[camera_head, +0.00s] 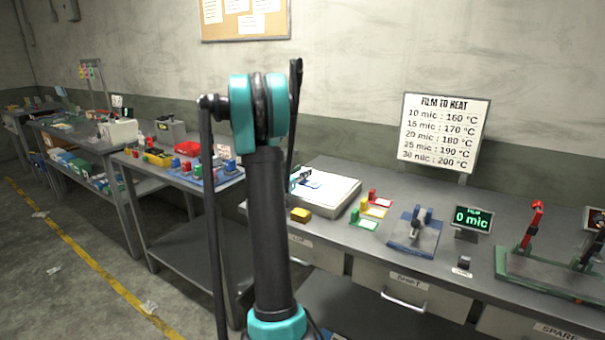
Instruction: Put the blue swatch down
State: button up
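A small blue piece, which looks like the blue swatch (312,184), shows at the left part of a white flat-topped box (335,190) on the right-hand bench. A small dark and pale shape stands beside it, too small to make out. I cannot tell whether the swatch lies on the white top or is held just above it.
A blue-based fixture (413,236), a green "0 mic" display (473,218) and a green-based press (550,272) stand to the right. A film-to-heat sign (443,133) stands behind. Cluttered benches line the left.

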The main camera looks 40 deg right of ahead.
jog(key=v, duration=1.1)
jog(key=shift+a, duration=0.15)
jog(key=shift+a, duration=0.1)
